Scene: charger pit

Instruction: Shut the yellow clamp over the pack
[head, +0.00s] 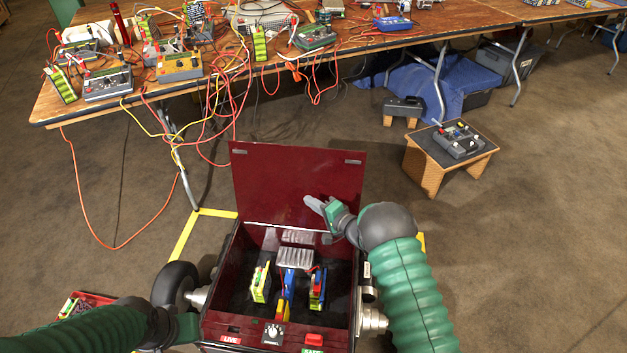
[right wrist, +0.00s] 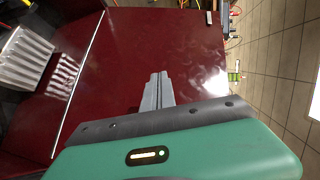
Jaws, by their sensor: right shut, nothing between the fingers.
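An open dark red box (head: 212,302) holds the packs. A yellow-green pack (head: 260,284) stands at its left, and a blue and yellow-green one (head: 317,290) stands at its right. A yellow piece (head: 283,310) at the front middle, below a blue part (head: 288,284), may be the clamp; I cannot tell its position clearly. My right gripper (head: 314,204) is shut and empty, in front of the raised lid and above the box's back right. Its closed fingers also show in the right wrist view (right wrist: 158,90). My left gripper (head: 187,328) is beside the box's front left; its fingers are not clear.
The red lid (head: 298,180) stands raised at the back of the box and fills much of the right wrist view (right wrist: 150,40). A ribbed metal block (head: 295,257) sits inside at the back. A cable-strewn table (head: 240,75) and a small stand (head: 450,155) are beyond.

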